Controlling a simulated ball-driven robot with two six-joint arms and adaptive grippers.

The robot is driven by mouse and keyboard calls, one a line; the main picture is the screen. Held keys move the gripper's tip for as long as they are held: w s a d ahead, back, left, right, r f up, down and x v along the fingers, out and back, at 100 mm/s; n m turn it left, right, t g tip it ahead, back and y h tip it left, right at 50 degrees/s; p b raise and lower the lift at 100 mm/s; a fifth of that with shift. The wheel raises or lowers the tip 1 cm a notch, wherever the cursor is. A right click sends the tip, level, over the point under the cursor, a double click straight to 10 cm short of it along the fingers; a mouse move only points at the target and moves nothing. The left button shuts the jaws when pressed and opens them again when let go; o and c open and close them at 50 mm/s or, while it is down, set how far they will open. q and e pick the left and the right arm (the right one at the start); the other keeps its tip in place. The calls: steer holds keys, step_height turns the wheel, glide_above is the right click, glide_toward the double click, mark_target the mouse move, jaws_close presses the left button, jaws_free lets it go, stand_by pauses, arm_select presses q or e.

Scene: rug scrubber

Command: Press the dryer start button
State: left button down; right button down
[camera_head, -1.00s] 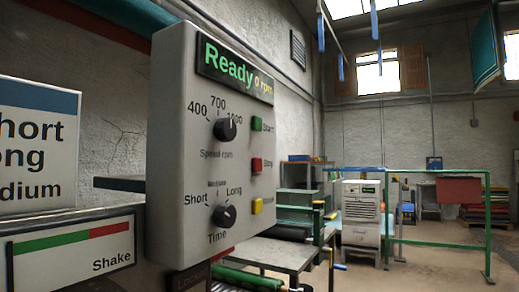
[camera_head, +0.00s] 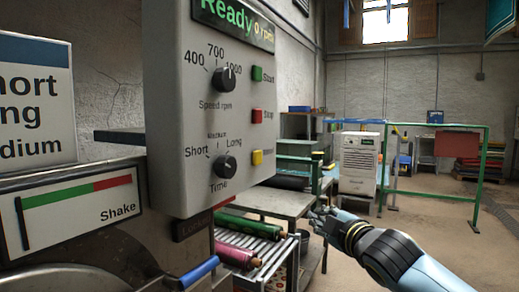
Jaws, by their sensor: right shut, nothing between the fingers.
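The dryer control panel (camera_head: 180,120) is a grey box at the centre left. Its display (camera_head: 236,20) reads "Ready" and "0 rpm". The green start button (camera_head: 257,74) is on the panel's right side, above the red stop button (camera_head: 257,116) and a yellow button (camera_head: 257,157). A speed knob (camera_head: 224,78) and a time knob (camera_head: 225,166) are to their left. My right gripper (camera_head: 318,214) is at the lower right, shut and empty, below and to the right of the panel and apart from it. My left gripper is not in view.
A Shake gauge (camera_head: 80,208) and a white sign (camera_head: 35,110) are at the left. A roller conveyor (camera_head: 255,245) with rolled rugs lies below the panel. A bench (camera_head: 275,203) stands behind it. The floor at the right is open.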

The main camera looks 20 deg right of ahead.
mark_target(257, 74)
steer(key=s+a+r+n+t+p, duration=0.1)
steer(key=r+t, duration=0.2)
steer(key=r, duration=1.2)
steer(key=s+a+r+n+t+y, duration=0.1)
steer(key=a+r+n+t, duration=0.1)
steer(key=r, duration=1.4)
steer(key=shift+t+y+p, duration=0.3)
steer(key=shift+t+p, duration=0.1)
steer(key=shift+t, duration=0.3)
steer(key=shift+a, duration=0.1)
steer(key=w+a+p, duration=0.5)
steer(key=w, duration=0.2)
steer(key=shift+a, duration=0.15)
